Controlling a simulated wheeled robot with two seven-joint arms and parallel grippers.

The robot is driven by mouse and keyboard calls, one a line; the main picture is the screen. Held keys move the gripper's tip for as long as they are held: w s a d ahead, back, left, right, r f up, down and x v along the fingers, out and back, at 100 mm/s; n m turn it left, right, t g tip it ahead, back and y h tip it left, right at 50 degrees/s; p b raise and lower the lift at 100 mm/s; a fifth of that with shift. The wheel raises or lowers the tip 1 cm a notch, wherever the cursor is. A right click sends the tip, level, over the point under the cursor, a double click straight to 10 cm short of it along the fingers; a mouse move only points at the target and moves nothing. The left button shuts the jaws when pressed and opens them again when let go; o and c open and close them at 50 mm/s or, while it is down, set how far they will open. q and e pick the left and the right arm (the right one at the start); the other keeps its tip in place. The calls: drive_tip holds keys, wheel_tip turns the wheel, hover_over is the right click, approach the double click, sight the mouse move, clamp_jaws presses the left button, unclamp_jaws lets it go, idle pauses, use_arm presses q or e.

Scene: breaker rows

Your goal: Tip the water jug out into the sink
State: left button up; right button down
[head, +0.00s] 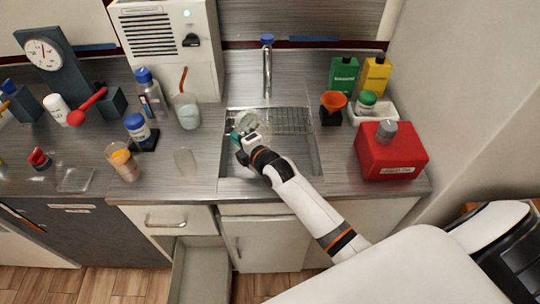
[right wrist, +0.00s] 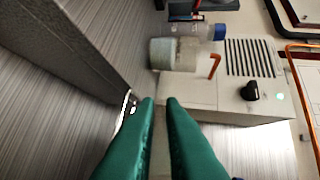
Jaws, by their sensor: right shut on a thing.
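The water jug (head: 247,121) looks like a small clear vessel over the left part of the sink (head: 315,150) in the head view. My right gripper (head: 241,135) is shut on it, with its teal fingers at the jug's left side. The jug's tilt and any water in it are too small to make out. In the right wrist view the green fingers (right wrist: 161,125) are close together, and the jug cannot be made out between them. My left gripper is not in view.
A beaker with an orange stirrer (head: 187,112) and a tumbler (head: 123,163) stand left. Counter just left of the sink is mostly clear.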

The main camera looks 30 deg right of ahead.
drive_tip(key=shift+s+f+t+b, duration=0.2)
drive_tip(key=shift+s+t+b, duration=0.1)
drive_tip(key=shift+b, duration=0.3)
drive_tip(key=shift+s+d+r+t+b, duration=0.15)
drive_tip(key=shift+r+t+b, duration=0.15)
drive_tip(key=shift+t+b, duration=0.85)
idle(0.5)
drive_tip(key=shift+s+r+y+b, duration=0.1)
drive_tip(key=shift+r+y+b, duration=0.25)
drive_tip(key=shift+b, duration=0.3)
